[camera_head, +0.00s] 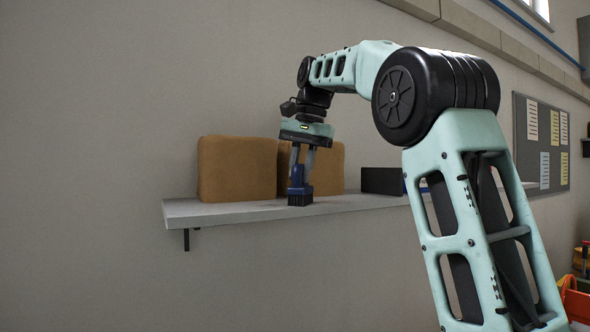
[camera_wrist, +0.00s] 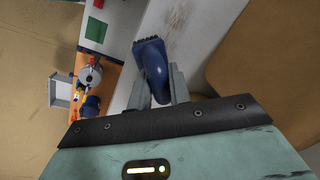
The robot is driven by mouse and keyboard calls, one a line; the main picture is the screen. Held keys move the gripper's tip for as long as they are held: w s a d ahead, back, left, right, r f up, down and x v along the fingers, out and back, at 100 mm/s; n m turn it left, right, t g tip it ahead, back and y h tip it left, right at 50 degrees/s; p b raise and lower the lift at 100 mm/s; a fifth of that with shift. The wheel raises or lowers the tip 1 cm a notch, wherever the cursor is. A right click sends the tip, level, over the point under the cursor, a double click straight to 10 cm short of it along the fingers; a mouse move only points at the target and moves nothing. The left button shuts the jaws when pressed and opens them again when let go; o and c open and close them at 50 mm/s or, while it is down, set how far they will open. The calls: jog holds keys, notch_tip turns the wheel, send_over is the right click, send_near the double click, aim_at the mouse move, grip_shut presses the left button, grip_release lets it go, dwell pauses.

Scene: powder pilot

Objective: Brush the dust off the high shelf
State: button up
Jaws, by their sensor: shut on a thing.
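The high shelf (camera_head: 240,209) is a pale board fixed to the wall on a dark bracket. My gripper (camera_head: 302,168) points down over its front part and is shut on a blue brush (camera_head: 299,188) with dark bristles. The bristles are at the shelf top and seem to touch it. In the wrist view the blue brush (camera_wrist: 154,72) sits between the fingers, over the shelf (camera_wrist: 198,50). A greyish, dusty smudge (camera_wrist: 176,18) shows on the board beyond the brush. The arm hides part of the shelf's right end.
Two brown boxes (camera_head: 236,168) (camera_head: 328,168) stand at the back of the shelf, behind my gripper. A low black box (camera_head: 382,181) is to their right. Below the shelf, the wrist view shows an orange surface (camera_wrist: 106,72) with several objects. A notice board (camera_head: 541,142) hangs at the right.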

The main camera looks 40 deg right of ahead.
jog(key=shift+s+d, duration=0.4)
jog(key=shift+d, duration=1.55)
jog(key=shift+s+d, duration=0.4)
jog(key=shift+d, duration=1.5)
jog(key=shift+s+d, duration=0.4)
jog(key=shift+d, duration=1.55)
jog(key=shift+w+d, duration=0.2)
jog(key=shift+w, duration=0.9)
jog(key=shift+w+a, duration=0.2)
jog(key=shift+a, duration=0.65)
jog(key=shift+w+a, duration=0.15)
jog(key=shift+a, duration=0.65)
jog(key=shift+w+a+f, duration=0.1)
jog(key=shift+w+a, duration=0.05)
jog(key=shift+a, duration=0.7)
jog(key=shift+w+a+f, duration=0.1)
jog(key=shift+w+a, duration=0.05)
jog(key=shift+a, duration=0.7)
